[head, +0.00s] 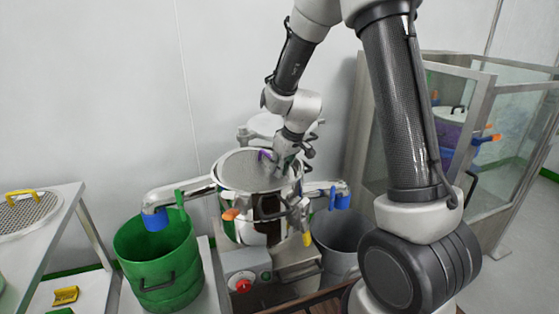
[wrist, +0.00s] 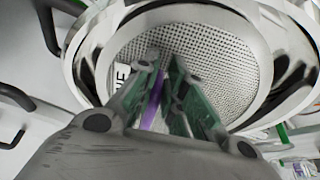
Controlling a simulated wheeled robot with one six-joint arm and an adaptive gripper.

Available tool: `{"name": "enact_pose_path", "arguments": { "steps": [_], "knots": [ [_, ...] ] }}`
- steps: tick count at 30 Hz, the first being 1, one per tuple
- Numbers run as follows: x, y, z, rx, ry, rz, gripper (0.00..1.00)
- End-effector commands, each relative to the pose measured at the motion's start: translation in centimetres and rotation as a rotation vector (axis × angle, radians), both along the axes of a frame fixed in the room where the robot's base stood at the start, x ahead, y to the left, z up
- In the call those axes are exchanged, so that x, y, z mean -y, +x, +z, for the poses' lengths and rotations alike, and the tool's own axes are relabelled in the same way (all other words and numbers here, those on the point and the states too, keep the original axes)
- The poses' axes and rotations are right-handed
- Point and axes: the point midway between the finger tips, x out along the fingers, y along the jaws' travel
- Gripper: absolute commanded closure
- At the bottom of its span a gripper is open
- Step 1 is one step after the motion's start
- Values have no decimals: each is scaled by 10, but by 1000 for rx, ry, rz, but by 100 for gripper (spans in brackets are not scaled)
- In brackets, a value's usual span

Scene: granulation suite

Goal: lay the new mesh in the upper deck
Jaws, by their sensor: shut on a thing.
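A round mesh (head: 240,168) with a pale rim and a purple handle (head: 265,155) lies at the mouth of the steel sifter's upper deck (head: 227,187). My gripper (head: 287,160) is over the right part of the mesh and is shut on the purple handle. In the wrist view the fingers (wrist: 163,85) close on the handle (wrist: 153,100), with the perforated mesh (wrist: 215,55) beyond them and the shiny deck rim (wrist: 95,35) around it. Whether the mesh rests fully on its seat I cannot tell. My fingers hide part of the mesh.
A green bin (head: 160,265) stands at left below a blue-tipped spout, and a grey bin (head: 340,240) at right. Another mesh with a yellow handle (head: 22,195) lies on the left table. A glass-walled enclosure (head: 480,150) stands at right. An orange-knobbed clamp (head: 230,214) is on the sifter's front.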

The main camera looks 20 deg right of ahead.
Motion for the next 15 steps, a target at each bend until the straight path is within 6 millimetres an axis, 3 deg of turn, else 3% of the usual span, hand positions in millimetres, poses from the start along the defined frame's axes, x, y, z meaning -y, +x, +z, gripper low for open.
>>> {"name": "enact_pose_path", "arguments": {
  "steps": [15],
  "knots": [
    [0, 0, -7, -2, 0, 1, 100]
  ]
}}
